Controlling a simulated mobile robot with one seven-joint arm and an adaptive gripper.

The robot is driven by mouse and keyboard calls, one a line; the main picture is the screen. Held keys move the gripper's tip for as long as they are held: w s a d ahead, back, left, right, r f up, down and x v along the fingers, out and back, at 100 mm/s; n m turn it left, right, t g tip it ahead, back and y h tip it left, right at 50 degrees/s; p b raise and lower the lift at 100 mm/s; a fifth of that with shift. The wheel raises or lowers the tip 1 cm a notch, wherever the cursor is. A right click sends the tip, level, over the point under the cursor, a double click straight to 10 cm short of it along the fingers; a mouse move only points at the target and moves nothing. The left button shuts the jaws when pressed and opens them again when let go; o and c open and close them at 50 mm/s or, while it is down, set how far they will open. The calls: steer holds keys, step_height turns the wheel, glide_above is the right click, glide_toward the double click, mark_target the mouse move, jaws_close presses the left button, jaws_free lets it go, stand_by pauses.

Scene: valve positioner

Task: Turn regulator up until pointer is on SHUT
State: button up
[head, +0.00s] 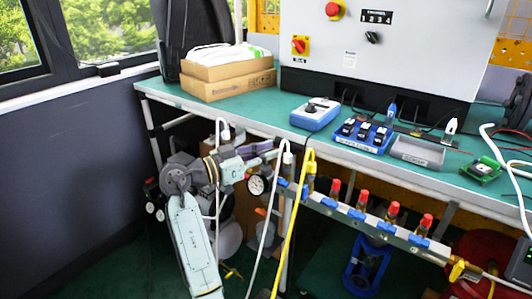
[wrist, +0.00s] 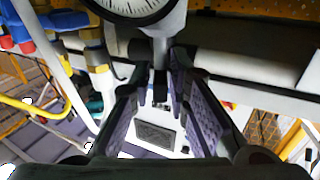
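A round white gauge (head: 257,184) with a black rim hangs by the pipework below the bench edge. In the wrist view the gauge (wrist: 130,5) is cut off by the top edge; its ticks show, but I see no pointer or SHUT mark. My gripper (head: 272,157) is at the pipework by the gauge. In the wrist view its purple-padded fingers (wrist: 166,92) are apart, one on each side of the stem's dark end. Contact cannot be told.
A manifold pipe with red-capped blue valves (head: 362,203) runs to the right under the green bench (head: 262,108). White and yellow hoses (head: 300,200) hang close beside the gripper. Cardboard boxes (head: 228,80) and a blue device (head: 315,114) stand on the bench.

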steer(key=shift+o, duration=1)
steer(key=v, duration=1.2)
